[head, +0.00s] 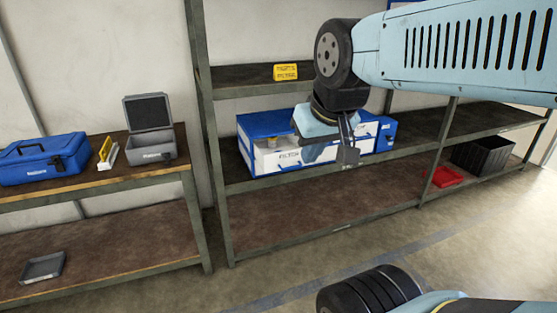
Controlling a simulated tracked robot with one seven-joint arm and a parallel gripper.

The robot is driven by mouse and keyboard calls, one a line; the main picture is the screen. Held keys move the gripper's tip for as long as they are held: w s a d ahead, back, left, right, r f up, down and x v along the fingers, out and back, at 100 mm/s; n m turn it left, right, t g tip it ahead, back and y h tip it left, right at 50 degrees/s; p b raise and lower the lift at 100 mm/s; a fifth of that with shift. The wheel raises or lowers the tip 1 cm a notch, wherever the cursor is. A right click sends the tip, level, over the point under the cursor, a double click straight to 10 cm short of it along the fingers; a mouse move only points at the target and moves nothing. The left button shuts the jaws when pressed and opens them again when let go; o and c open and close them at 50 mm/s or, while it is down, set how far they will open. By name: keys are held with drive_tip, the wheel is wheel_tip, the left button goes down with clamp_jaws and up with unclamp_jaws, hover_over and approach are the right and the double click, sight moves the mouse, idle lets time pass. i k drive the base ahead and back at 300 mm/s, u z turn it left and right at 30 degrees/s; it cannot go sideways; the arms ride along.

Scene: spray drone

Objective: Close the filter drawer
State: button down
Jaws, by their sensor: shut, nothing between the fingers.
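The blue filter cabinet (266,124) stands on the middle shelf of the tall rack in the head view. Its white drawer front (267,163) carries a FILTER label. The drawer looks pulled out toward me, with a pale object (281,142) showing above the front, but how far is hard to judge. My gripper (348,155) is shut and empty. It points down in front of the drawer's right part and hides some of it. I cannot tell whether it touches the drawer.
A red tray (447,177) and a black bin (484,156) sit to the right. At left, a bench holds a blue toolbox (43,160) and an open grey case (151,146).

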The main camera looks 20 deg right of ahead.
sight(290, 158)
drive_tip(key=i, duration=0.85)
drive_tip(key=z, duration=0.05)
